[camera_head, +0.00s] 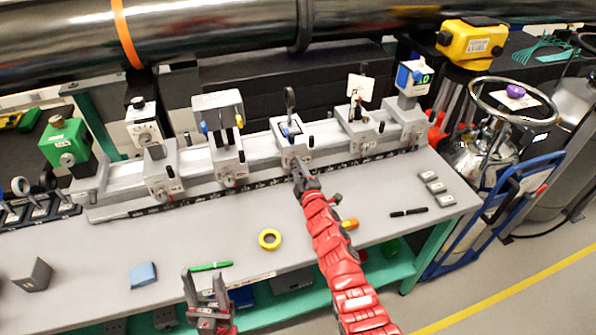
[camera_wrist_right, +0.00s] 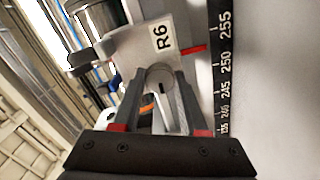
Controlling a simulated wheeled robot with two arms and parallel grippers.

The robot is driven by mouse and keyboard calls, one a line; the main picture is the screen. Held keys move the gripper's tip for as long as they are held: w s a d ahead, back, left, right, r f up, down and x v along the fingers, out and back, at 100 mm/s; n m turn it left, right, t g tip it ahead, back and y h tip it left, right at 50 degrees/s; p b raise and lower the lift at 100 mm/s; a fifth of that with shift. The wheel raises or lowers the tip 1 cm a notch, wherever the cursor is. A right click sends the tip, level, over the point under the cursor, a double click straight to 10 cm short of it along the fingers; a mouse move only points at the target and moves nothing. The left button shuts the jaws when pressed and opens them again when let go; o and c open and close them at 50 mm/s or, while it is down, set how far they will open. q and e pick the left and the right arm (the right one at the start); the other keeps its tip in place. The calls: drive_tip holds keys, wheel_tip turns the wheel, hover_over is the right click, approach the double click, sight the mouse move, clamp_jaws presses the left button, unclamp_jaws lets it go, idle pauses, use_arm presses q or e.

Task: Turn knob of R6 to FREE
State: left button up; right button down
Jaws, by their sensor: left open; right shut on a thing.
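The grey R6 carriage (camera_head: 290,141) sits on the rail near the middle of the bench. Its R6 label (camera_wrist_right: 161,38) shows in the right wrist view. Below the label is the round grey knob (camera_wrist_right: 160,74), with a short dark mark on its face. My right gripper (camera_head: 301,170) reaches the front of the carriage. In the wrist view its two fingers (camera_wrist_right: 160,84) are shut on the knob, one on each side. I cannot read any FREE marking. My left gripper (camera_head: 204,277) is open and empty above the bench's front edge.
Other carriages stand on the rail either side, including one with a tall holder (camera_head: 226,150). A scale strip (camera_head: 205,188) runs along the rail's front.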

drive_tip(key=shift+n, duration=0.4)
drive_tip(key=shift+c, duration=2.2)
unclamp_jaws()
drive_tip(key=shift+s, duration=0.1)
drive_tip(key=v, duration=1.7)
drive_tip(key=shift+s, duration=0.1)
